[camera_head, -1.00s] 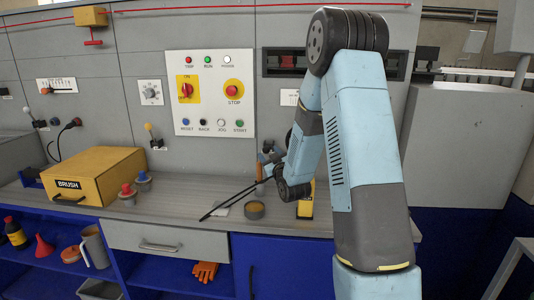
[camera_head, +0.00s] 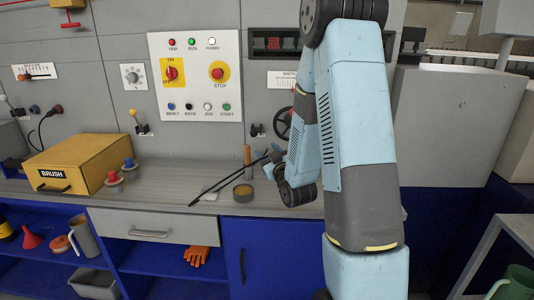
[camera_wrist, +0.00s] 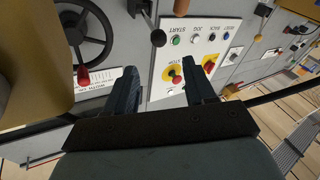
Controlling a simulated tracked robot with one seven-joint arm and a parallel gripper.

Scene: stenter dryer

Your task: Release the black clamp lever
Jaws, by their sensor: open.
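A black lever with a round black knob (camera_wrist: 158,38) juts from a small bracket on the grey panel in the wrist view, just beyond the fingertips and apart from them. In the head view a small black lever (camera_head: 257,130) shows on the panel left of the handwheel; it appears to be the same one. My gripper (camera_wrist: 162,88) is open, with nothing visible between its fingers. In the head view my gripper (camera_head: 268,164) is small and partly hidden by my arm, low before the panel.
A black handwheel (camera_wrist: 83,38) with a red knob is beside the lever. The control panel (camera_head: 195,75) with buttons is left of it. A wooden handle (camera_head: 247,155), a round tin (camera_head: 243,193) and a yellow brush box (camera_head: 85,162) stand on the bench. A yellow surface (camera_wrist: 35,50) is close at left.

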